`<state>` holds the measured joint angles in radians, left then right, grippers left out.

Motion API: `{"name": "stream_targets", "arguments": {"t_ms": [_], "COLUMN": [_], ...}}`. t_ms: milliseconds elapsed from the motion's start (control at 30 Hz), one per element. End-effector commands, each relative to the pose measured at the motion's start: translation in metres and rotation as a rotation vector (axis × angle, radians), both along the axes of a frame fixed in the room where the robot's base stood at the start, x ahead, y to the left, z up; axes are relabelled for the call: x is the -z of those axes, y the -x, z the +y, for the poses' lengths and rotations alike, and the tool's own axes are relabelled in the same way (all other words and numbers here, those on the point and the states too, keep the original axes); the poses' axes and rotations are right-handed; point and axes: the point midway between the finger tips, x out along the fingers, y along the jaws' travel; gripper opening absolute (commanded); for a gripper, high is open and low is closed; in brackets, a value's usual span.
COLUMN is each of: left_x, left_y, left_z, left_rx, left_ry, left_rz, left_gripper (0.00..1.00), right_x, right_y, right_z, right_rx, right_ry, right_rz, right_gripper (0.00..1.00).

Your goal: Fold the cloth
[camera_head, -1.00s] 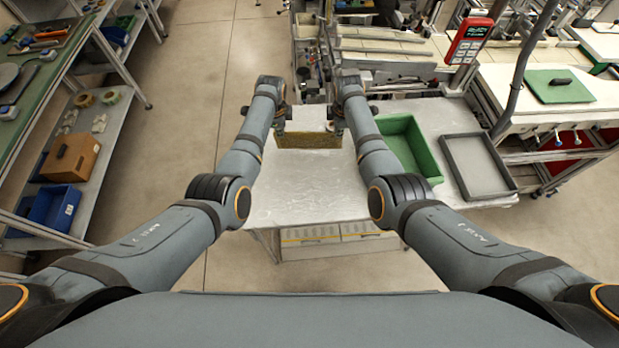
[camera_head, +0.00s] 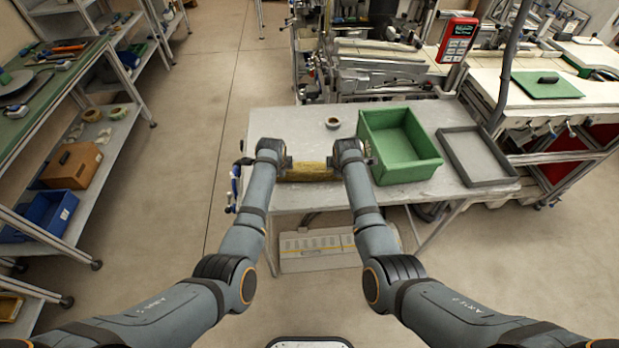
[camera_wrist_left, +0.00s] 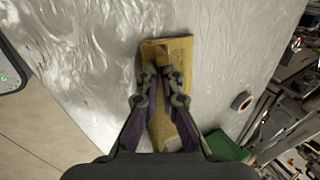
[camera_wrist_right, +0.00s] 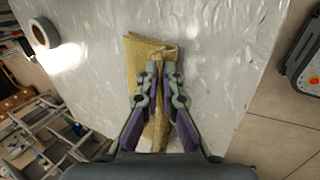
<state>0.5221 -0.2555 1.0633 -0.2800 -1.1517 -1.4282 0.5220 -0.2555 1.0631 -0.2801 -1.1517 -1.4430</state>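The cloth (camera_head: 308,172) is a yellow-brown strip near the front edge of the grey table (camera_head: 290,122), stretched between my two grippers. My left gripper (camera_head: 287,163) is at its left end and my right gripper (camera_head: 332,163) at its right end. In the left wrist view, the cloth (camera_wrist_left: 178,46) is pinched between the nearly closed fingers (camera_wrist_left: 162,72). In the right wrist view, the cloth (camera_wrist_right: 138,50) has a raised fold between the fingertips (camera_wrist_right: 160,68). Whether its underside touches the table is hard to tell.
A green bin (camera_head: 400,168) stands right of my right gripper, with a grey tray (camera_head: 477,165) beyond it. A small tape reel (camera_head: 332,122) lies behind the cloth. Blue-handled tools (camera_head: 236,185) are at the table's left edge. The table's back left is bare.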

Motion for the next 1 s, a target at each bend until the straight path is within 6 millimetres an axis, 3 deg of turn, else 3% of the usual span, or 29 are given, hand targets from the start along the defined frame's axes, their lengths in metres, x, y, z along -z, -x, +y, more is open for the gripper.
{"name": "stream_targets", "arguments": {"t_ms": [200, 500, 767, 1000], "left_x": [-0.001, 0.000, -0.004, -0.039], "left_y": [0.000, 0.000, 0.001, 0.023], "left_z": [0.000, 0.000, -0.001, -0.004], "left_rx": [0.000, 0.000, 0.000, 0.003], "left_ry": [0.000, 0.000, 0.001, 0.008], "left_rz": [0.000, 0.001, 0.001, 0.003], "left_gripper": [0.00, 0.41, 0.41, 0.41], "right_x": [-0.001, 0.000, -0.004, -0.039], "right_y": [0.000, 0.000, 0.001, 0.023], "right_z": [0.000, 0.000, 0.001, 0.004], "right_rx": [0.000, 0.000, 0.000, -0.003], "right_ry": [-0.001, -0.001, -0.001, -0.008], "right_rz": [0.000, 0.000, 0.000, 0.003], "right_gripper": [0.00, 0.41, 0.41, 0.41]}}
